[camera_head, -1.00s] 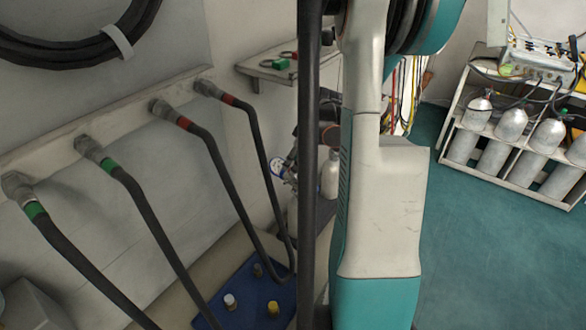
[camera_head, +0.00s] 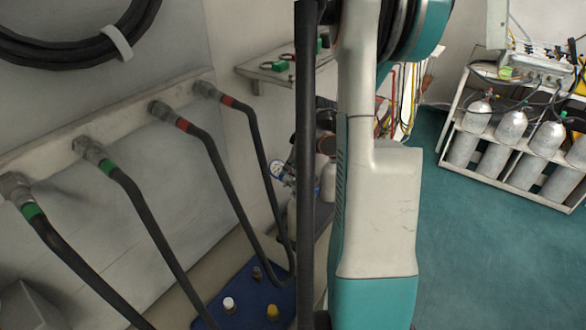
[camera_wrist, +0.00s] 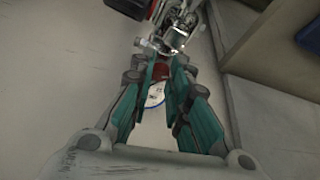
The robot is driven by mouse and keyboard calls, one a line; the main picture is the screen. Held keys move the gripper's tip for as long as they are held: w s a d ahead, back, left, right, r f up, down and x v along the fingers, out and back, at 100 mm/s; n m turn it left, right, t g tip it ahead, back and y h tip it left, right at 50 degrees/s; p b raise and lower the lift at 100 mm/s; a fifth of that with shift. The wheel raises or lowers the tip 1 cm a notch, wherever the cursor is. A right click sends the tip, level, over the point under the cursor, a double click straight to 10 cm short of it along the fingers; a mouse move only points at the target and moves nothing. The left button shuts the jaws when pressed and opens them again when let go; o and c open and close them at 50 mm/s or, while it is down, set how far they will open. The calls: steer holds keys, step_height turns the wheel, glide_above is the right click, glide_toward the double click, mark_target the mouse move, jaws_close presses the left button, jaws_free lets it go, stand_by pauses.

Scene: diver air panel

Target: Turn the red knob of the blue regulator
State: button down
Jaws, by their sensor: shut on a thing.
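In the wrist view, my gripper (camera_wrist: 163,68) has its teal fingers closed in on a dark red knob (camera_wrist: 161,73), which shows between the fingertips. Just beyond the fingertips are shiny metal fittings (camera_wrist: 172,40) of a regulator. A white round gauge face (camera_wrist: 155,96) shows between the fingers, partly covered by them. In the head view, a gauge with a blue rim (camera_head: 278,171) shows left of my arm. The rest of the regulator and the gripper are mostly hidden there behind my arm and a dark vertical post.
Several black hoses (camera_head: 140,205) hang from the wall fittings at the left. A small wall shelf (camera_head: 262,72) is above the gauge. A blue panel (camera_head: 250,300) with small knobs lies below. A rack of cylinders (camera_head: 515,150) stands at the right, with open teal floor before it.

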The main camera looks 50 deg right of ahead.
steer(key=shift+m, duration=0.3)
steer(key=shift+a+m+h+b, duration=0.15)
steer(key=shift+m+h+b, duration=0.35)
steer(key=shift+m, duration=0.85)
steer(key=shift+a+m+h+b, duration=0.1)
steer(key=shift+m+h+b, duration=0.1)
steer(key=shift+m+h, duration=0.85)
steer(key=shift+m+y, duration=0.35)
steer(key=shift+m, duration=0.05)
steer(key=c, duration=1.5)
jaws_free()
steer(key=shift+r, duration=0.1)
steer(key=v, duration=1.1)
steer(key=shift+s+r, duration=0.1)
steer(key=shift+r, duration=0.3)
